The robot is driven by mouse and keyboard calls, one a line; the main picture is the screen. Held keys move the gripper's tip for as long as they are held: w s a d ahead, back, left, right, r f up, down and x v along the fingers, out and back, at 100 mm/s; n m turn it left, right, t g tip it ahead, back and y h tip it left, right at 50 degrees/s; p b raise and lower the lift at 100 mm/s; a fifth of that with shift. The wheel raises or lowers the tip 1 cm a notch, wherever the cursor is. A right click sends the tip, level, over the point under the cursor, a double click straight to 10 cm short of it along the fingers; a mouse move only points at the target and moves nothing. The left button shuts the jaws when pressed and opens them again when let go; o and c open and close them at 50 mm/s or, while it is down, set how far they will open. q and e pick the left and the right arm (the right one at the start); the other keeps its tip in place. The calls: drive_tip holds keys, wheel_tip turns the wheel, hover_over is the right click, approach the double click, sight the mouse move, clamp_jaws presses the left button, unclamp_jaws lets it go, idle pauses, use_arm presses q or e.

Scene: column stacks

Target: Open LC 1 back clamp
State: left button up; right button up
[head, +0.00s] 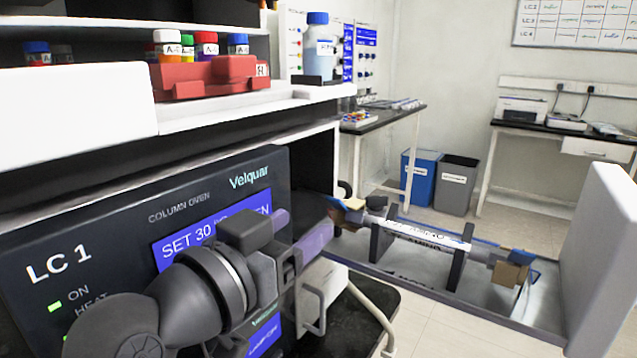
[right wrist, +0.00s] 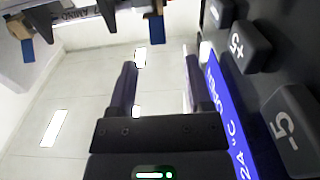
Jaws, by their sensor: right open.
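The LC 1 column oven (head: 120,235) stands at the left with its dark front panel facing me. To its right, a column (head: 425,232) with a white label lies in two dark upright clamps (head: 381,240) (head: 459,262) on a metal tray. I cannot tell whether either clamp is open or shut. The column's label end also shows at the top left of the right wrist view (right wrist: 75,10). My right gripper (head: 307,226) is open and empty beside the oven's front panel, left of and apart from the clamps. My left gripper is not in view.
The panel's keys (right wrist: 245,48) are close to my right gripper. A white upright panel (head: 602,262) bounds the tray on the right. Brown fittings (head: 508,272) and blue tubing are at the column's ends. A red rack (head: 208,82) with vials sits above the oven.

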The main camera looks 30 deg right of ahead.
sight(335, 205)
drive_tip(key=b+x, duration=0.2)
drive_tip(key=x, duration=0.7)
drive_tip(key=shift+d, duration=0.4)
drive_tip(key=c, duration=0.4)
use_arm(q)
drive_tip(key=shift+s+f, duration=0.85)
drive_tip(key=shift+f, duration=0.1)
use_arm(e)
clamp_jaws()
